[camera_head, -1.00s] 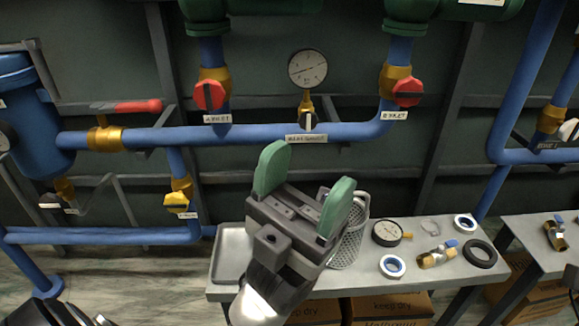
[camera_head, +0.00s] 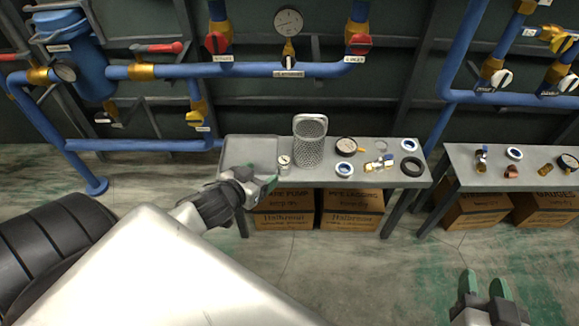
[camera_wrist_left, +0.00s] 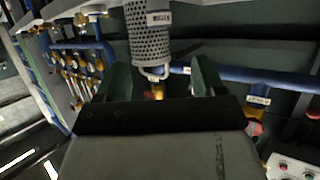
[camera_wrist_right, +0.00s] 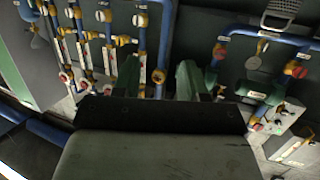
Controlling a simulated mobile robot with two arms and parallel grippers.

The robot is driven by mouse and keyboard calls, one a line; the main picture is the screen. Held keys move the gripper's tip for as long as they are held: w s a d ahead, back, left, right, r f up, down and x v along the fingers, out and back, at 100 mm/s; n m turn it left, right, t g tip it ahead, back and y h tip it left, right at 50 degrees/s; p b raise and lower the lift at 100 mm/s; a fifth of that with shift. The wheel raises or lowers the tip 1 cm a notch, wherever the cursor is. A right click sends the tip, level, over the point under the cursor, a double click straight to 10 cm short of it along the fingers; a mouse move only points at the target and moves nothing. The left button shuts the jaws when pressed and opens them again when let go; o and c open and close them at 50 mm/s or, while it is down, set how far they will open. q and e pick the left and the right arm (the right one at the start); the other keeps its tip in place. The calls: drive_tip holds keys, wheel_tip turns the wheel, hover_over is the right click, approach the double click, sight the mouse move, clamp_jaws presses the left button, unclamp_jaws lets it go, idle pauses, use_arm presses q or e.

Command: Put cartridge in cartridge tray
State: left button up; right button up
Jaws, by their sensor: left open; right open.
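The cartridge appears to be the perforated grey metal cylinder with a loop handle (camera_head: 311,145). It stands on the bench, right beside the shallow grey tray (camera_head: 240,146), and is not in it. My right gripper (camera_head: 484,283) is open and empty, low at the right over the floor, far from the bench.
Another gauge (camera_head: 346,145), a brass valve (camera_head: 379,163) and several rings lie to the right. A second bench (camera_head: 470,174) holds fittings. Boxes (camera_head: 352,206) stand underneath; blue pipes (camera_head: 260,70) run behind. The front floor is clear.

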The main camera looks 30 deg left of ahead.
sight(281, 163)
use_arm(q)
drive_tip(key=b+x, duration=0.1)
drive_tip(key=x, duration=0.1)
drive_tip(key=b+x, duration=0.1)
drive_tip(key=x, duration=0.2)
drive_tip(key=shift+a+f, duration=0.2)
drive_tip(key=shift+f, duration=0.1)
drive_tip(key=shift+w, duration=0.25)
drive_tip(key=shift+w+f, duration=0.2)
drive_tip(key=shift+w, duration=0.1)
drive_tip(key=b+x, duration=0.2)
drive_tip(key=x, duration=0.1)
drive_tip(key=shift+w+d+f, duration=0.15)
drive_tip(key=shift+d+f, duration=0.05)
drive_tip(key=shift+d, duration=0.05)
drive_tip(key=shift+w+f+b, duration=0.15)
drive_tip(key=shift+w+b, duration=0.15)
drive_tip(key=shift+w, duration=0.25)
use_arm(e)
wheel_tip(281, 163, up, 12)
drive_tip(key=s+a+t+y, duration=0.1)
drive_tip(key=t+y, duration=0.3)
drive_tip(key=t, duration=0.7)
drive_tip(key=shift+s+a+f, duration=0.15)
drive_tip(key=shift+s+a, duration=0.2)
drive_tip(key=shift+s, duration=0.4)
